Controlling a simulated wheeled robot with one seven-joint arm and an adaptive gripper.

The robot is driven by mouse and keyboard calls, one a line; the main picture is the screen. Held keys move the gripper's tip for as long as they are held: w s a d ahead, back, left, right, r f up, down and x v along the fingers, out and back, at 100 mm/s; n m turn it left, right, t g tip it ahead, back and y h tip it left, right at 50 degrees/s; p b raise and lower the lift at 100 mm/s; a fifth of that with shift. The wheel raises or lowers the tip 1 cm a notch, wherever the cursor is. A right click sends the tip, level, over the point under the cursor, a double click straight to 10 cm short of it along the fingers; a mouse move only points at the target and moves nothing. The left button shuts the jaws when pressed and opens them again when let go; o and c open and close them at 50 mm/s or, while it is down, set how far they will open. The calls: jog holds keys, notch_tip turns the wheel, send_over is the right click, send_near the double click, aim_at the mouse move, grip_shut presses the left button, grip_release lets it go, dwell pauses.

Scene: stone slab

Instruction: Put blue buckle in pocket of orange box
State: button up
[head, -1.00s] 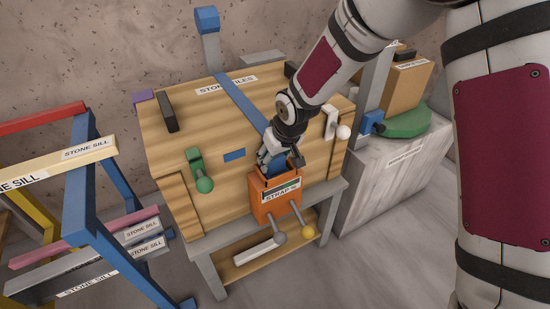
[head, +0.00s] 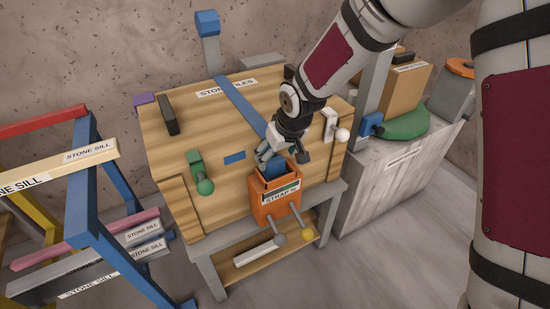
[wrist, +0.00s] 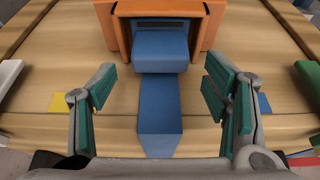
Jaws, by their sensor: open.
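The orange box (head: 264,211) with a "STRAP" label hangs on the front of the wooden crate. The blue buckle (head: 275,171) stands in the box's open top, its upper part sticking out. In the wrist view the buckle (wrist: 162,52) lies between the orange box walls (wrist: 122,32), with the blue strap (wrist: 158,100) running from it towards me. How deep it sits is hidden. My gripper (head: 282,157) is just above and behind the buckle. The wrist view shows its green-padded fingers (wrist: 158,78) wide apart, empty, on either side of the strap, clear of the buckle.
The wooden crate (head: 215,140) stands on a grey stand, with a green latch (head: 200,174) left of the box and a white one (head: 332,127) to the right. A blue sill rack (head: 85,200) is at left. A stone block (head: 390,190) bearing boxes is at right.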

jog(key=p+v, duration=0.1)
jog(key=v, duration=0.7)
jog(key=shift+r+p, duration=0.2)
jog(key=shift+p, duration=0.15)
jog(key=shift+d, duration=0.1)
jog(key=s+d+r+m+h, duration=0.3)
jog(key=s+d+r, duration=0.9)
jog(key=s+d, duration=0.35)
jog(key=s+d+m+g, duration=0.1)
jog(key=s+d+m, duration=0.1)
jog(key=s, duration=0.7)
jog(key=s+d+r+m+g, duration=0.1)
jog(key=s+d, duration=0.3)
jog(key=s, duration=0.5)
jog(key=shift+s+m, duration=0.4)
jog(key=shift+d+r, duration=0.1)
jog(key=shift+r, duration=0.05)
